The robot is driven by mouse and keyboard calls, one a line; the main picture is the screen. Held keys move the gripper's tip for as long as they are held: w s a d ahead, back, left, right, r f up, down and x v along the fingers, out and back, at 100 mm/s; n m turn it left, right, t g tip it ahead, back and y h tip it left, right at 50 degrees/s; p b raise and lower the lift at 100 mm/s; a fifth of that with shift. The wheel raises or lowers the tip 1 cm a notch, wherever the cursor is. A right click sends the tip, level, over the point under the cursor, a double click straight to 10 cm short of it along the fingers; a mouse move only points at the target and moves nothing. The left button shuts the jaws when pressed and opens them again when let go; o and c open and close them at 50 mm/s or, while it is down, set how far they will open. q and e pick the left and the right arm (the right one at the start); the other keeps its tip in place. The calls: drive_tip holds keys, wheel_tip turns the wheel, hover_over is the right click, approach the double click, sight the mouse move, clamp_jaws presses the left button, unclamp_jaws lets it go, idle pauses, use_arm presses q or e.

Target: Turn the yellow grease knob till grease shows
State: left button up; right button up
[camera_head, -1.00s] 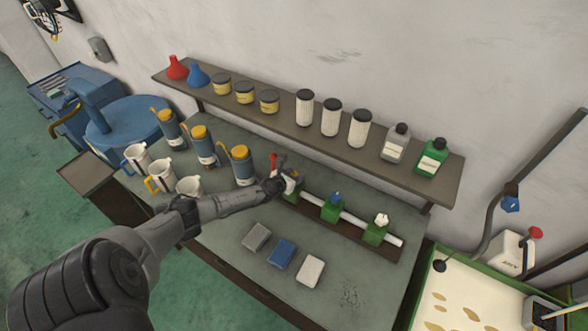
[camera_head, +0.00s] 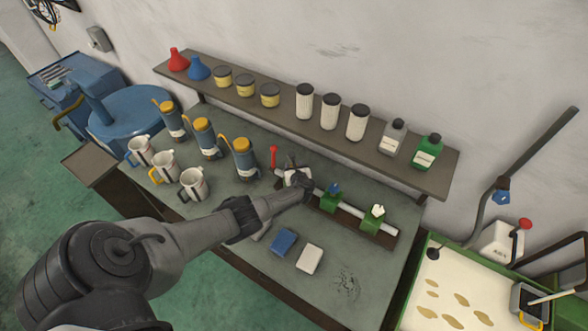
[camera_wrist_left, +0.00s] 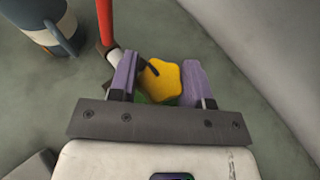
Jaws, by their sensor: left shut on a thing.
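The yellow grease knob (camera_wrist_left: 168,82) is star-shaped and sits between the two purple fingers of my left gripper (camera_wrist_left: 160,80) in the left wrist view. The gripper is shut on it. In the head view my left gripper (camera_head: 290,168) is at the left end of a white pipe (camera_head: 353,207) and hides the knob. Some green shows under the knob in the wrist view. A blue knob (camera_head: 335,188) and a white knob (camera_head: 378,210) stand on green blocks further right along the pipe. I see no grease at the yellow knob. My right gripper is not in view.
A red-handled lever (camera_wrist_left: 105,22) stands close beside the left finger. Grey-blue canisters (camera_head: 243,160) and white mugs (camera_head: 193,184) stand to the left. A shelf (camera_head: 330,128) with bottles runs behind. Blue (camera_head: 284,242) and white (camera_head: 309,259) blocks lie in front.

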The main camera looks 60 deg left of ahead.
use_arm(q)
drive_tip(key=n+g+b, duration=0.4)
drive_tip(key=g+b, duration=0.1)
drive_tip(key=f+n+g+b, duration=0.1)
drive_tip(key=n+g+b, duration=0.1)
drive_tip(key=b, duration=0.1)
drive_tip(key=shift+w+n, duration=0.1)
drive_tip(key=shift+n, duration=0.2)
drive_tip(key=n+g+b, duration=0.1)
drive_tip(key=g+b, duration=0.1)
drive_tip(key=b, duration=0.2)
drive_tip(key=n+g+h+b, duration=0.1)
drive_tip(key=n+g+b, duration=0.1)
drive_tip(key=b, duration=0.2)
drive_tip(key=n+g+h+b, duration=0.1)
drive_tip(key=n+g+b, duration=0.1)
drive_tip(key=b, duration=0.2)
drive_tip(key=shift+r, duration=0.25)
drive_tip(key=shift+r+n+g+h+b, duration=0.25)
drive_tip(key=shift+n+g+h+b, duration=0.85)
drive_tip(key=shift+b, duration=1.55)
drive_tip(key=o, duration=0.8)
drive_tip(key=shift+o, duration=0.6)
drive_tip(key=shift+r, duration=0.1)
